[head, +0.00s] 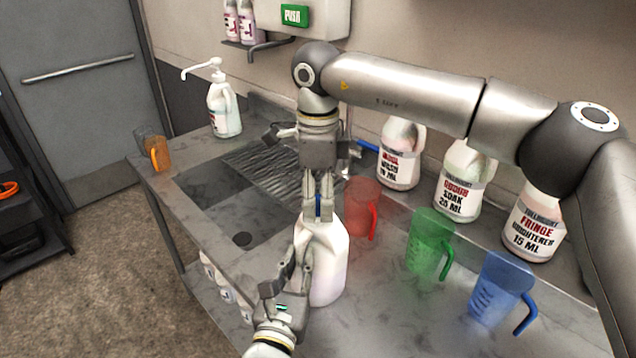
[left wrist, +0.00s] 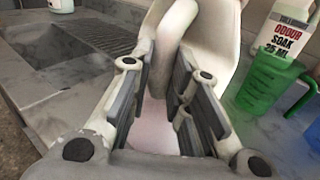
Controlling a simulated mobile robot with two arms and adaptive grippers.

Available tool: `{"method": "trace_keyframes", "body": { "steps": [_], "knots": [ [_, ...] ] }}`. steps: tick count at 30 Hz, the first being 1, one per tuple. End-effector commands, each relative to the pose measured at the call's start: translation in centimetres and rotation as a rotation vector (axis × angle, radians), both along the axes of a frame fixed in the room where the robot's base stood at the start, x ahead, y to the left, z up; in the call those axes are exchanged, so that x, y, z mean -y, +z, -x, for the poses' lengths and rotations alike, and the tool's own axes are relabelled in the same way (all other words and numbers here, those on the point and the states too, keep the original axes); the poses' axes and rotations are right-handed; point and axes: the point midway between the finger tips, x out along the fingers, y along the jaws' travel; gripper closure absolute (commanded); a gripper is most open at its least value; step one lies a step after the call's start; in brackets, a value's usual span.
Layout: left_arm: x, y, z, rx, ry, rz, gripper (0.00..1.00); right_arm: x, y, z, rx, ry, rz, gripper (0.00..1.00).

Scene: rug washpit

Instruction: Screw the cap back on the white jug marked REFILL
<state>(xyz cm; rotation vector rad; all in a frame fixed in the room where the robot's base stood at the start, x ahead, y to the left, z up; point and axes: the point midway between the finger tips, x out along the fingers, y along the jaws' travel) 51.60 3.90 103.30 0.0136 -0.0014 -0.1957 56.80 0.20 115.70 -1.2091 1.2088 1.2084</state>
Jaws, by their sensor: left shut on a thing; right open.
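The white jug (head: 330,265) stands on the counter in the middle of the head view; no REFILL marking can be read from this side. My left gripper (head: 303,268) is at its left side. In the left wrist view its fingers (left wrist: 172,88) close on the jug's white handle (left wrist: 176,30). My right gripper (head: 318,200) points straight down over the jug's neck with its fingers apart.
Red (head: 362,208), green (head: 430,243) and blue (head: 500,288) measuring jugs stand to the right, with several labelled bottles behind, including ODOUR SOAK (head: 463,183). A sink with a drainer (head: 272,172) lies to the left. A pump bottle (head: 224,110) and orange cup (head: 158,154) stand farther left.

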Motion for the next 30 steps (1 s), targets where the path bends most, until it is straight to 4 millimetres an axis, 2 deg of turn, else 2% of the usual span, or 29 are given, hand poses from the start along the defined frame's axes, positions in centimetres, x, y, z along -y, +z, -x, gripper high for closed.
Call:
{"method": "trace_keyframes", "body": {
  "steps": [8,19,25,26,30],
  "knots": [
    [-0.01,-0.12,0.01,-0.003,0.0,-0.001,1.0,0.02,-0.12,0.0,0.0,0.0,0.0,0.44],
    [-0.01,-0.11,0.01,-0.002,0.0,0.0,1.0,0.02,-0.1,0.0,0.0,-0.001,0.0,0.91],
    [0.0,-0.11,0.01,-0.002,0.0,0.0,1.0,0.02,-0.09,-0.01,0.0,-0.003,0.0,0.92],
    [0.0,-0.11,0.01,-0.002,0.0,0.0,1.0,0.02,-0.09,-0.01,0.0,-0.003,0.0,0.61],
    [0.0,-0.11,0.01,-0.002,0.0,0.0,1.0,0.02,-0.09,0.0,0.0,-0.003,0.0,0.43]
  ]
}}
